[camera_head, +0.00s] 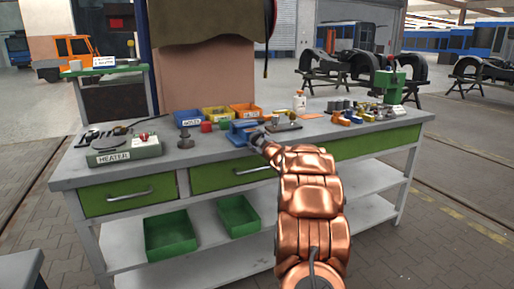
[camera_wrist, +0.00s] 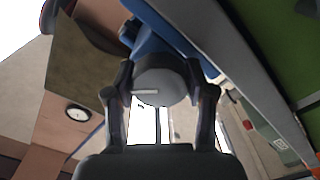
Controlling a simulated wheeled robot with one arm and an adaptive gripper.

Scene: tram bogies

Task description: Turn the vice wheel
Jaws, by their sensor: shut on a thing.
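The blue vice (camera_head: 240,132) stands at the front edge of the workbench in the head view. Its blue body also shows at the top of the wrist view (camera_wrist: 160,38). The vice wheel (camera_wrist: 160,84) is a grey round disc with a short pale mark on its face. My gripper (camera_wrist: 160,92) has one finger on each side of the wheel and is shut on it. In the head view my gripper (camera_head: 259,139) is small and dark at the vice's front, and it hides the wheel there.
The workbench (camera_head: 350,146) has green drawers. A heater box (camera_head: 124,151) stands at the left, with yellow, blue and orange bins (camera_head: 217,114) behind the vice. Several small parts and a green machine (camera_head: 388,86) stand at the right.

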